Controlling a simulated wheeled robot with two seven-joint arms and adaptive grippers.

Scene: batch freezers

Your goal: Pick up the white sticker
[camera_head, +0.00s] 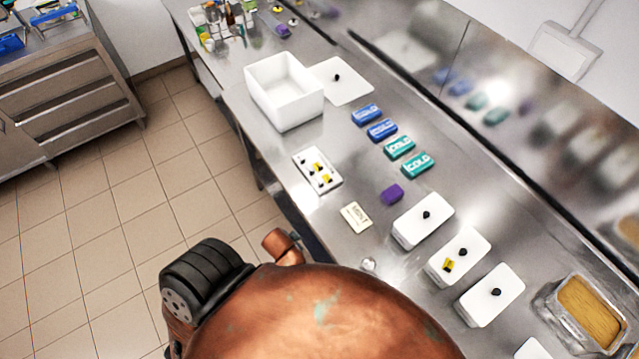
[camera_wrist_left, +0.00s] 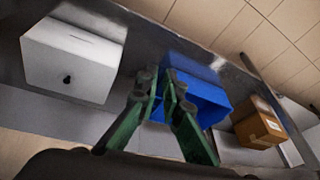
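A small cream-white sticker card (camera_head: 356,217) with dark lettering, seemingly "MINT", lies flat on the steel counter in the head view. It is left of the nearest white lidded tub and below a purple block. I cannot make it out in the left wrist view. My left gripper (camera_wrist_left: 164,82) shows its green fingers there, converging with a narrow gap at the tips and nothing visible held between them. Beyond the fingers is a blue bin (camera_wrist_left: 202,98). Neither gripper shows in the head view, and my right gripper is in no view.
White lidded tubs (camera_head: 423,219) line the counter's right part, before a metal pan (camera_head: 590,310). Blue and teal labelled blocks (camera_head: 400,147), a purple block (camera_head: 392,194), a white tray (camera_head: 317,171) and an open white bin (camera_head: 285,88) stand further back. A cardboard box (camera_wrist_left: 259,124) shows in the wrist view.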

